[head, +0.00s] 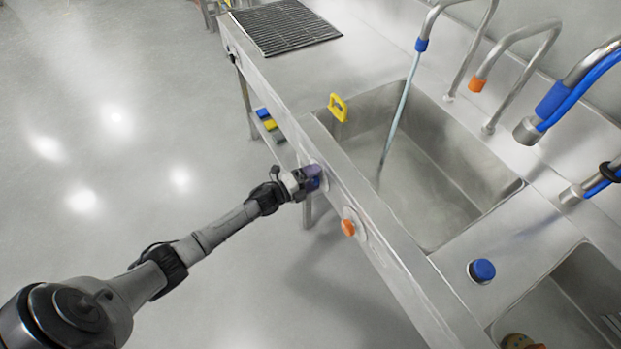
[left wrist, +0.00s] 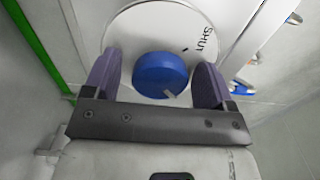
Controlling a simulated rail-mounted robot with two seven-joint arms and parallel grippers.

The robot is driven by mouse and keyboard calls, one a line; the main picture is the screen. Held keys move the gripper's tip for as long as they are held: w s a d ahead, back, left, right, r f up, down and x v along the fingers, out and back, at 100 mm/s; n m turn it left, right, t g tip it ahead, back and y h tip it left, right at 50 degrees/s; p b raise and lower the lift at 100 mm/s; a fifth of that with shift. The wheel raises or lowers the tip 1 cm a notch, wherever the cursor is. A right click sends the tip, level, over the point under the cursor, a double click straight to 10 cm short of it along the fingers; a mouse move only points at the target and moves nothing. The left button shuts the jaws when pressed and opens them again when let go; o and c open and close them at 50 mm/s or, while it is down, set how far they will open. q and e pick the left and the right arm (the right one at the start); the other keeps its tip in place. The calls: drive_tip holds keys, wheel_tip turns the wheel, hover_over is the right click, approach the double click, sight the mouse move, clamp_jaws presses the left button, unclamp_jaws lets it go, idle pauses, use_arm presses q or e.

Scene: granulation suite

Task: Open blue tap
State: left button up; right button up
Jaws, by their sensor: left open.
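The round blue tap knob (left wrist: 160,72) sits on a white round plate (left wrist: 130,25) marked "SHUT" at its right side. A short grey mark on the knob points to the lower right, away from that word. My left gripper (left wrist: 157,84) is open, with one purple finger on each side of the knob; I cannot tell if they touch it. In the head view my left gripper (head: 311,178) is at the sink's front panel. A thin pale-blue stream (head: 399,112) runs from the blue-collared spout (head: 421,45) into the sink basin (head: 440,190). My right gripper is not in view.
An orange knob (head: 348,227) is on the front panel right of my gripper. A yellow handle-like piece (head: 338,106) is at the basin's rim. A blue round cap (head: 482,270) is on the counter. The floor (head: 110,170) on the left is clear.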

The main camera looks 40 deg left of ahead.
use_arm(q)
drive_tip(key=p+v, duration=0.1)
drive_tip(key=v, duration=1.3)
drive_tip(key=shift+p, duration=0.4)
drive_tip(key=shift+w, duration=0.15)
